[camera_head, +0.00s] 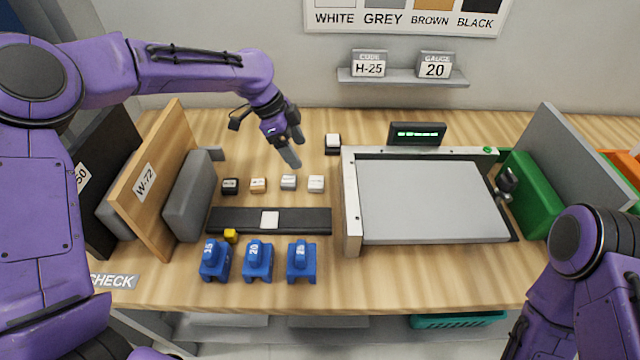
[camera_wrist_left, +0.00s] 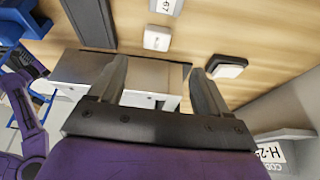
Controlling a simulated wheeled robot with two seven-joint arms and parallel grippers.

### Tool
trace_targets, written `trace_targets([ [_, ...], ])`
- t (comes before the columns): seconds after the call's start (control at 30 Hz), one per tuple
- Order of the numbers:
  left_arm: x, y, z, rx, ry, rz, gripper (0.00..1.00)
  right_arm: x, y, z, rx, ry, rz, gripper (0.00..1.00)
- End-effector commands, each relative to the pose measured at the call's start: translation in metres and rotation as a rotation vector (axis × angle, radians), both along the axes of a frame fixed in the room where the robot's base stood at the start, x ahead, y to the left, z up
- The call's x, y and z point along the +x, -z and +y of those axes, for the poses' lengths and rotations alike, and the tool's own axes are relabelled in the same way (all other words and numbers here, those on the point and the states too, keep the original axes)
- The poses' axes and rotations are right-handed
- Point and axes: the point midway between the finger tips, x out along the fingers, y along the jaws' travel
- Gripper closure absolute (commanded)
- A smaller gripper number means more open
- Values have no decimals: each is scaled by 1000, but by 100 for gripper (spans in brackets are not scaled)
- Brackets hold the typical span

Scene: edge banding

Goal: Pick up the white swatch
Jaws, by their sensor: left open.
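The white swatch (camera_head: 316,183) is a small pale block on the wooden table, at the right end of a row with a grey swatch (camera_head: 288,182), a beige one (camera_head: 258,185) and a black one (camera_head: 230,186). My left gripper (camera_head: 293,148) is open and empty, above and behind the row, fingers pointing down. In the left wrist view the white swatch (camera_wrist_left: 157,38) lies beyond the gap between the open fingers (camera_wrist_left: 158,68), apart from them. The grey swatch (camera_wrist_left: 167,6) is at that view's top edge. My right arm shows at lower right; its gripper does not show.
A grey-topped machine (camera_head: 430,200) stands right of the row. A black-and-white block (camera_head: 333,143) sits behind it. A dark strip (camera_head: 235,220) bearing a white square (camera_head: 270,219) lies in front, then several blue clamps (camera_head: 257,260). Upright boards (camera_head: 150,185) stand at left.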

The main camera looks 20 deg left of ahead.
Motion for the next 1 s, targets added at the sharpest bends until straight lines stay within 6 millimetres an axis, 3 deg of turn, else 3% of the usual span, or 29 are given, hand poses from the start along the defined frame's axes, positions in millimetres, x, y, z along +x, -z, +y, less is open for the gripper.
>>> trace_targets([
  [0.33, 3, 48, -20, 1, 0, 4, 22, 0, -12, 0, 0, 0, 0, 100],
  [0.6, 3, 87, -42, 1, 2, 4, 22, 0, -33, 0, -1, 0, -1, 100],
  [0.87, 4, 96, -45, 0, 2, 0, 22, 0, -32, 0, 0, 0, 0, 100],
  [0.9, 4, 96, -45, 0, 2, 0, 26, 0, -32, 0, 0, 0, 0, 100],
  [1.0, 4, 96, -45, 0, 2, 0, 58, 0, -32, 0, 0, 0, 0, 100],
])
